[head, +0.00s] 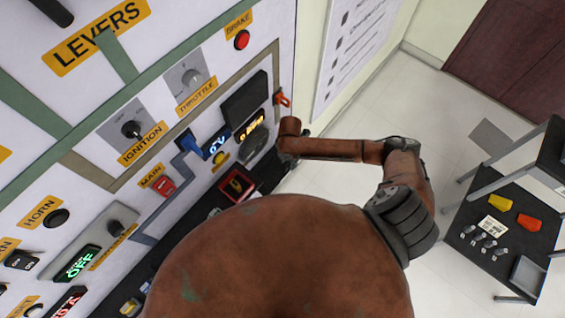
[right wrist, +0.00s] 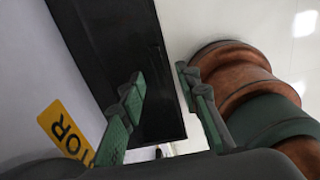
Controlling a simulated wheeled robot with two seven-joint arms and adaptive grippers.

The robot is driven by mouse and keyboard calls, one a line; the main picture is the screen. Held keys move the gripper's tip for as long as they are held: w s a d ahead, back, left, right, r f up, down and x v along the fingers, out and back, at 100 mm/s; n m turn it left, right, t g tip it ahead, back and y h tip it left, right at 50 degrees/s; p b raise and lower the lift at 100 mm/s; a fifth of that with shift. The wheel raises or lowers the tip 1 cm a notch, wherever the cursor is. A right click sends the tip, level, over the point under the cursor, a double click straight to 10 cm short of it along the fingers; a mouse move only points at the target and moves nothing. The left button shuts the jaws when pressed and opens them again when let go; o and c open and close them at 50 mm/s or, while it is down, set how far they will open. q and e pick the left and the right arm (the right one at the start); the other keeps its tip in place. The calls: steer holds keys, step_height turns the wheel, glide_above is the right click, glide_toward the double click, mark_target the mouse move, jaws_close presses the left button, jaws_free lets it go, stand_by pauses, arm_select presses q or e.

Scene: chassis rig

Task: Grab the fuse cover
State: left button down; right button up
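I cannot tell for sure which part is the fuse cover. A dark flat panel (right wrist: 110,35) fills much of the right wrist view beyond the fingers; it may be the cover, but no label confirms this. My right gripper (right wrist: 160,84) is open, its two green-padded fingers apart with nothing visible between them. In the head view my right arm reaches in front of the panel's right side, and the fingers are not clearly visible. My left gripper is out of view.
The control panel (head: 70,120) carries switches, an ignition knob (head: 131,129), a red brake button (head: 242,40) and displays. A black shelf (head: 515,205) at right holds yellow and orange pieces and several small parts. Open floor (head: 440,105) lies between them.

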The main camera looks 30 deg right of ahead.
steer(key=shift+d+f, duration=0.1)
steer(key=shift+f, duration=0.85)
jaws_close()
